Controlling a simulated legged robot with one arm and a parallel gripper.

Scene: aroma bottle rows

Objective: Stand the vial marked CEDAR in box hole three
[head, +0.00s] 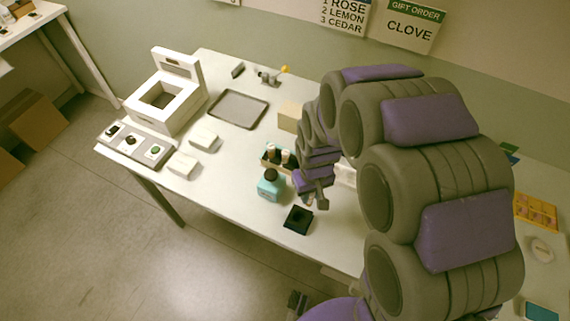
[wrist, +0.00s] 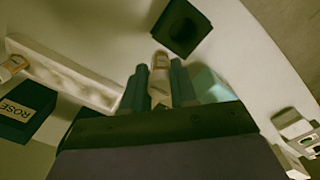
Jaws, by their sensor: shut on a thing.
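My gripper (head: 312,201) is over the middle of the table, beside the small black block (head: 298,218). In the wrist view its two fingers (wrist: 160,88) are closed around a small pale vial (wrist: 160,68) with an orange-brown band; I cannot read its marking. The black block with a square hole (wrist: 182,28) lies just beyond the fingertips. A long white holder with shallow recesses (wrist: 62,72) lies left of the fingers. A dark piece labelled ROSE (wrist: 24,106) and another pale vial (wrist: 12,68) are at the left edge. My arm mostly hides that area in the head view.
A teal bottle (head: 271,185) with a dark cap stands left of my gripper, in front of a rack of white-topped vials (head: 278,156). A tan block (head: 288,117), grey tray (head: 239,109) and white open box (head: 165,97) are farther off. A wall sign (head: 344,15) lists 3 CEDAR.

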